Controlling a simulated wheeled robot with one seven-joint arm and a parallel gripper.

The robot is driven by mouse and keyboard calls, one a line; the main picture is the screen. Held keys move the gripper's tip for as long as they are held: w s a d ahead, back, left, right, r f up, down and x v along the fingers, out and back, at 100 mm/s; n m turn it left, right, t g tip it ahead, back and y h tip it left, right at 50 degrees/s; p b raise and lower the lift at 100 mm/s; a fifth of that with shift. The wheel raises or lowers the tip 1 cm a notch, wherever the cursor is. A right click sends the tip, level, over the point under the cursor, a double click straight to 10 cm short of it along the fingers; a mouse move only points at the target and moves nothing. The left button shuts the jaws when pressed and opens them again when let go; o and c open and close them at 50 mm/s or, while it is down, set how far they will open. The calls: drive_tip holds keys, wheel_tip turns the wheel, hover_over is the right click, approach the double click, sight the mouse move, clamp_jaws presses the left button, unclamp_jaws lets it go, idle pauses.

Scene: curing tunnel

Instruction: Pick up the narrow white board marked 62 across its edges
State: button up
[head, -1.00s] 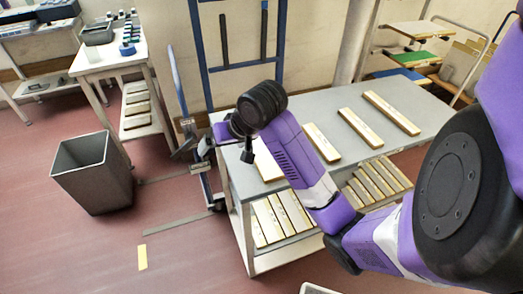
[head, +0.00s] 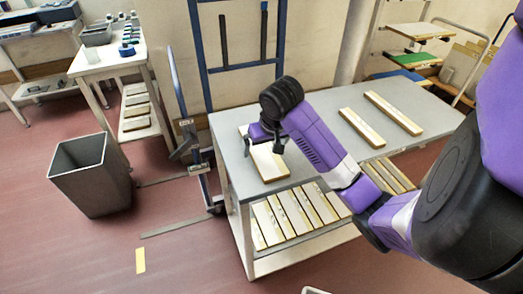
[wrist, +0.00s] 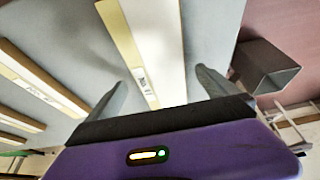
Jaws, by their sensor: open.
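A narrow white board (head: 268,163) with pale wood edges lies on the grey table near its left end, under my gripper in the head view. My gripper (head: 267,138) is over its far part. In the wrist view the same board (wrist: 160,40) runs lengthwise between the two open fingers of my gripper (wrist: 160,85), which stand apart from its long edges. A small label shows on it, but I cannot read the number. Whether the fingertips are at board height I cannot tell.
More such boards (head: 361,128) lie to the right on the grey table (head: 234,155), and one (head: 393,113) beyond; my arm hides part of the top. Several boards (head: 292,214) fill the lower shelf. A grey bin (head: 91,175) stands left on the floor.

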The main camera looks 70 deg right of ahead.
drive_tip(key=shift+x, duration=0.8)
drive_tip(key=shift+c, duration=0.5)
drive_tip(key=c, duration=1.5)
drive_tip(key=shift+r, duration=0.2)
